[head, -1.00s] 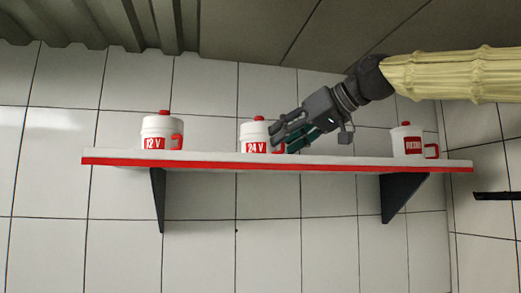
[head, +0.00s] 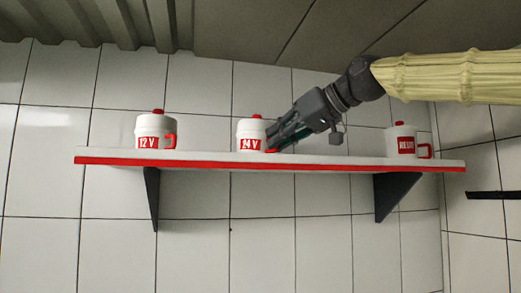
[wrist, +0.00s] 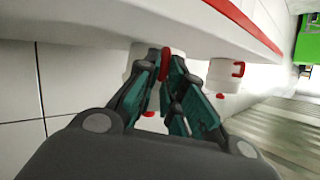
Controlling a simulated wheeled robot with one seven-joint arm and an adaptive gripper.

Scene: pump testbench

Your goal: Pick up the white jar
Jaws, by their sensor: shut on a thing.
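Three white jars with red caps, red handles and red labels stand upright on a wall shelf in the head view: the left jar (head: 150,128) marked 12 V, the middle jar (head: 250,130) whose label reads like 24 V, and the right jar (head: 402,134) with a lettered label too small to read surely. My gripper (head: 272,143) reaches down from the upper right to the middle jar's handle side. In the wrist view its fingers (wrist: 166,68) are shut on the red handle (wrist: 165,60). The middle jar's body (wrist: 140,55) is partly hidden behind the fingers.
The white shelf with a red front edge (head: 270,165) sits on two dark brackets (head: 152,195) against a tiled wall. Wide bare stretches of shelf separate the jars. Another jar (wrist: 225,76) and a green object (wrist: 308,42) show in the wrist view.

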